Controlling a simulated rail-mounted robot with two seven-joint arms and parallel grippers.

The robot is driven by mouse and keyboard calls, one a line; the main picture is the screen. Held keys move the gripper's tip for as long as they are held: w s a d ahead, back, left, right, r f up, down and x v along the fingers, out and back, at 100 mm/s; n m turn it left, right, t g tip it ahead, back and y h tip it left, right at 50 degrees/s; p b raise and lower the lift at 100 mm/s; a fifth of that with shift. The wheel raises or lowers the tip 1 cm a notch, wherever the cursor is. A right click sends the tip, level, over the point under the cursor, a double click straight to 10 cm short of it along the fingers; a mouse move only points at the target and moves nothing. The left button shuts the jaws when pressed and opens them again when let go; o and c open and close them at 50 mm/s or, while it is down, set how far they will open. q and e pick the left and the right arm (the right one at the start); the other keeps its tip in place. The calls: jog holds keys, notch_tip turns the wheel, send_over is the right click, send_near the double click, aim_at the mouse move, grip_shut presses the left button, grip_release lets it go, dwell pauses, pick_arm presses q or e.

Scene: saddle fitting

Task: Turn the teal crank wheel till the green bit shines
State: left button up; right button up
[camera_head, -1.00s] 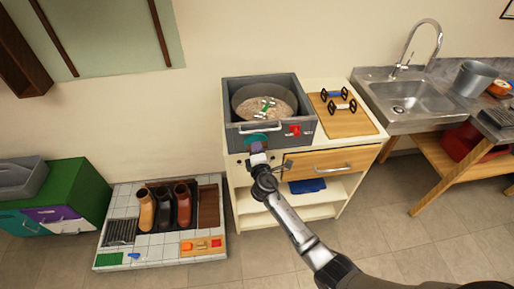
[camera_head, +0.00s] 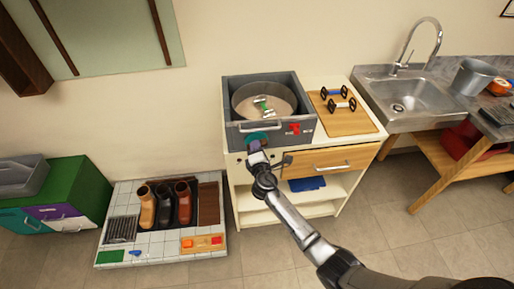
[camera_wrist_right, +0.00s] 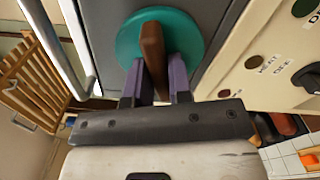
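The teal crank wheel (camera_head: 257,137) is on the front of a grey box (camera_head: 262,83), low at its left. In the right wrist view the teal wheel (camera_wrist_right: 128,42) fills the top middle, with a brown handle (camera_wrist_right: 152,50) across it. My right gripper (camera_wrist_right: 157,85) has its purple fingers on either side of that handle and looks closed on it; the exact contact is hard to see. In the head view the right gripper (camera_head: 257,150) is just below the wheel. In the box's round drum (camera_head: 241,103) lies a small green and white piece (camera_head: 264,105). My left gripper is out of view.
The box stands on a cream cabinet with a wooden drawer (camera_head: 330,160). A red part (camera_head: 294,129) and a bar handle are on the box front. A wooden board (camera_head: 347,118) with two black-ended handles is to the right, then a sink (camera_head: 408,104). Boots (camera_head: 165,203) stand on a tiled platform at left.

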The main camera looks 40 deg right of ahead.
jog(key=o, duration=0.4)
jog(key=v, duration=1.4)
